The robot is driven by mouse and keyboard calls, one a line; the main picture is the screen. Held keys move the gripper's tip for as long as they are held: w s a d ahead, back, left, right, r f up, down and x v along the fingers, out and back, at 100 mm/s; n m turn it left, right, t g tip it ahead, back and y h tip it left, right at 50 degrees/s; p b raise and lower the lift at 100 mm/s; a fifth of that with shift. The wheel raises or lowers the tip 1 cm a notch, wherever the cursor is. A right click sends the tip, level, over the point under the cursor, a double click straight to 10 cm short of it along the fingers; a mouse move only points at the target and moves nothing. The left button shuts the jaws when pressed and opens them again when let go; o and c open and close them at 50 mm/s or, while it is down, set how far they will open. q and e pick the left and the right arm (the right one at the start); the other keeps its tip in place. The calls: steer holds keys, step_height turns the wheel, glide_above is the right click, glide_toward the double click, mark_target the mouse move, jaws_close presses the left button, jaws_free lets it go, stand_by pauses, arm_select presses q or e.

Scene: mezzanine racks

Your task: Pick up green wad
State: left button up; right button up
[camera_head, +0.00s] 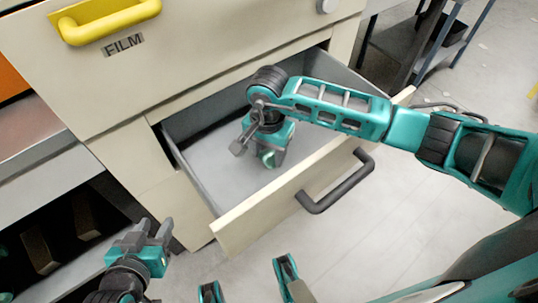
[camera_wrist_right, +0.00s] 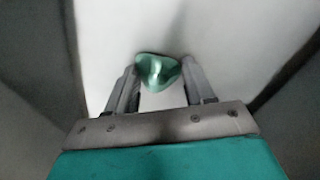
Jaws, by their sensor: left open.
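The green wad (camera_wrist_right: 158,70) is a small, shiny, crumpled lump on the pale floor of the open drawer (camera_head: 240,228). In the right wrist view it shows at the tips of my right gripper (camera_wrist_right: 160,78), with one finger on each side. The gap between the fingers is about as wide as the wad, and I cannot tell whether they press on it. In the head view my right gripper (camera_head: 268,158) reaches down into the drawer, and a bit of green shows at its fingers. My left gripper (camera_head: 149,232) is open and empty, outside the drawer at the lower left.
The drawer front has a dark handle (camera_head: 335,182). Above is a closed drawer with a yellow handle (camera_head: 105,18) and a FILM label (camera_head: 123,44). A shelf (camera_head: 40,130) stands at the left and a dark-legged rack (camera_head: 420,40) at the upper right. The drawer walls stand close around my right gripper.

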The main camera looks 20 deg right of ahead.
steer(key=c, duration=0.4)
steer(key=shift+r, duration=0.1)
